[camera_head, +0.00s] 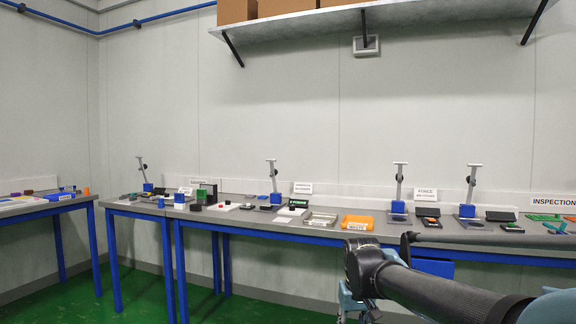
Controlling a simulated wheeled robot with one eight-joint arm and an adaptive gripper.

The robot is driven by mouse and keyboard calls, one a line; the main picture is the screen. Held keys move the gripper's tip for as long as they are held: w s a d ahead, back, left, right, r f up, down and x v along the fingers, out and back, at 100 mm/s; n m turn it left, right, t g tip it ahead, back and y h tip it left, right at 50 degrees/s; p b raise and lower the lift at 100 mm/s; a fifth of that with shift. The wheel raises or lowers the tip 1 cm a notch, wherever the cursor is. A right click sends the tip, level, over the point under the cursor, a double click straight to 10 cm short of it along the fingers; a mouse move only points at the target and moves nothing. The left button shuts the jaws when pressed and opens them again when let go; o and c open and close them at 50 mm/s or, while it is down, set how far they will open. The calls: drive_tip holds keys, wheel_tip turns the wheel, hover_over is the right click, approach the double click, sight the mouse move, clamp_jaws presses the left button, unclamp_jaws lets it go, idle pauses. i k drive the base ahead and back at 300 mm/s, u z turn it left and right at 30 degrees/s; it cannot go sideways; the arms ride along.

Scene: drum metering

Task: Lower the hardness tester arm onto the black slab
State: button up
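Several upright lever stands with blue bases and pale raised arms stand along the back bench: one at the far left (146,174), one left of centre (272,178), one right of centre (398,186) and one farther right (470,190). I cannot tell which is the hardness tester. Dark flat pieces lie beside the right-hand stands, one black piece (427,212) and another (501,216); I cannot tell which is the black slab. My arm reaches in from the lower right, well in front of the bench. I cannot make out my gripper's fingers.
The grey bench (330,237) on blue legs holds a metal tray (320,219), an orange tray (357,222) and small signs. A side table (45,207) stands at left. A shelf (370,17) with boxes hangs above. Green floor (150,292) is open at lower left.

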sight(274, 173)
drive_tip(key=i, duration=1)
